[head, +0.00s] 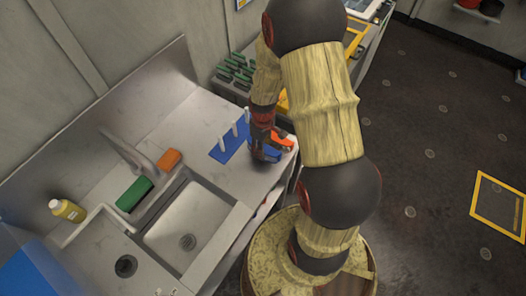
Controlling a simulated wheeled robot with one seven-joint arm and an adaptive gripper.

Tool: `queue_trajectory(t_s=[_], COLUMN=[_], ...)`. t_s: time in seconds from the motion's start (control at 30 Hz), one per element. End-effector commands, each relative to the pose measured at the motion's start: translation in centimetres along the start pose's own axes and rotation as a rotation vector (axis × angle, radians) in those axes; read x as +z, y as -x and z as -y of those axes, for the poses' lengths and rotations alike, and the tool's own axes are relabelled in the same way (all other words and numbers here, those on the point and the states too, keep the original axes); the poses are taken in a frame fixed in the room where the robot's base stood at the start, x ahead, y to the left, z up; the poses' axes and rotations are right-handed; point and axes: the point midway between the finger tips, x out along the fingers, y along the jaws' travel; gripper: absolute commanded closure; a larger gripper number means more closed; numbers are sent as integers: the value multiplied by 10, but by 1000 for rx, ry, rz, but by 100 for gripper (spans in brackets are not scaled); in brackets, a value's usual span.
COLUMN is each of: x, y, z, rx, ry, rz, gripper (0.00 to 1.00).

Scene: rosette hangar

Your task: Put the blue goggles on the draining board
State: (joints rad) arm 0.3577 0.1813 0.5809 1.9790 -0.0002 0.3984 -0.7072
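My gripper (265,146) points down low over the right end of the steel sink unit. A small blue shape (272,154) shows at its fingers and may be the blue goggles, but it is mostly hidden. An orange shape (282,138) shows right beside the gripper. I cannot tell whether the fingers are open or shut on something. A blue mat with upright white pegs (222,155) lies just left of the gripper. It lies on the flat steel top (238,182) beside the basin; I cannot tell which of these is the draining board.
The sink basin (193,225) has a tap (133,155) behind it. A green block (134,194), an orange block (168,160) and a yellow bottle (67,210) stand along the back. Several green-and-black items (235,70) lie farther back.

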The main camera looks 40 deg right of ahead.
Motion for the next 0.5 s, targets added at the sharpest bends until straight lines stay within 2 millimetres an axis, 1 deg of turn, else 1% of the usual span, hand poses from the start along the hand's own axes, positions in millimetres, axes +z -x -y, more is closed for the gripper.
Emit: queue_trajectory(t_s=[0.1,0.2,0.5], x=[1,1,0], y=[-18,-30,-32], z=[1,0,0], rx=[-4,-2,-1], ry=[0,0,0], rz=[4,3,1], gripper=[86,86,86])
